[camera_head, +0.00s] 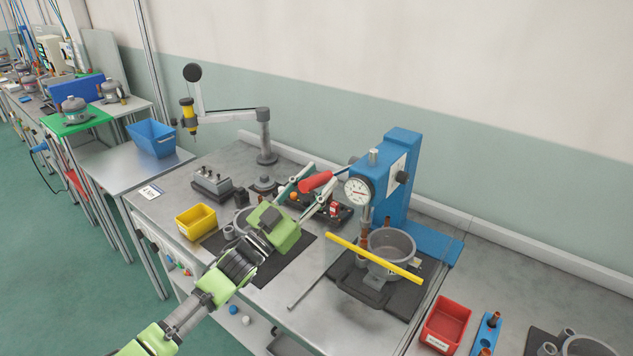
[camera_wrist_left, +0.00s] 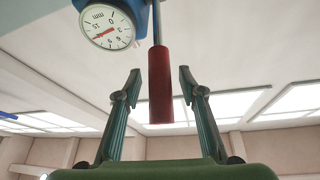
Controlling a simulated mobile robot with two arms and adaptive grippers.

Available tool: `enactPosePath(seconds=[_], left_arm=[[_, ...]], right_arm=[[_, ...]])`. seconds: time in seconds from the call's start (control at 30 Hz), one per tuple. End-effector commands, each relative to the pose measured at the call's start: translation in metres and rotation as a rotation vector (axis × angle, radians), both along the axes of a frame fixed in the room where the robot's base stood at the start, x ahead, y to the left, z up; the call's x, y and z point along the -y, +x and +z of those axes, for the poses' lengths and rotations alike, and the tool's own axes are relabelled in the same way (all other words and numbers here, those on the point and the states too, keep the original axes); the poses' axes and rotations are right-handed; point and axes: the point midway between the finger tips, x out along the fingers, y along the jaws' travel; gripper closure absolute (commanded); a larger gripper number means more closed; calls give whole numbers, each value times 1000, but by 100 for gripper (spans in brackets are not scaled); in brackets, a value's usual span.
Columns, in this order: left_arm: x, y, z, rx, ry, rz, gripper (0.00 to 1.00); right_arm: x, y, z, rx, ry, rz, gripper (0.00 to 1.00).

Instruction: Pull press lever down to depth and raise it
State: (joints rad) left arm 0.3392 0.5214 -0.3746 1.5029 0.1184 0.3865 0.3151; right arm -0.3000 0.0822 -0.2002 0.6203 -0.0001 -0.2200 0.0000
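The blue press (camera_head: 400,180) stands at the back of the bench with a round dial gauge (camera_head: 358,191) on its front. The gauge also shows in the left wrist view (camera_wrist_left: 108,27). The press lever's red handle (camera_head: 315,181) sticks out to the left of the press. My left gripper (camera_head: 324,177) is at this handle. In the left wrist view the red handle (camera_wrist_left: 160,88) lies between the two open fingers, with a gap on both sides. A grey cup-shaped part (camera_head: 392,245) sits under the press. My right gripper is not in view.
A yellow bar (camera_head: 372,258) crosses in front of the grey cup. A yellow bin (camera_head: 196,221) and a grey block (camera_head: 212,185) stand at the left. A red bin (camera_head: 445,324) is at the front right. A jointed arm with a yellow tool (camera_head: 188,114) hangs at the back left.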

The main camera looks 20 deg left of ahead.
Motion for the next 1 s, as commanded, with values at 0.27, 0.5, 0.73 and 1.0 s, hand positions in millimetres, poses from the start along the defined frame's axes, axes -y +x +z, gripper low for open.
enactPosePath(seconds=[0.27, 0.5, 0.73, 1.0], left_arm=[[0, 0, -1, -1, 0, 0, 64], [-11, -21, -13, -4, 3, 1, 64], [-32, -60, -32, -5, 1, 1, 64], [-48, -92, -47, -2, 1, 0, 64]], right_arm=[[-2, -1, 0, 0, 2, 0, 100], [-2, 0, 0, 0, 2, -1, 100], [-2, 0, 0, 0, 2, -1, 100], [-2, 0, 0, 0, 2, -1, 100]])
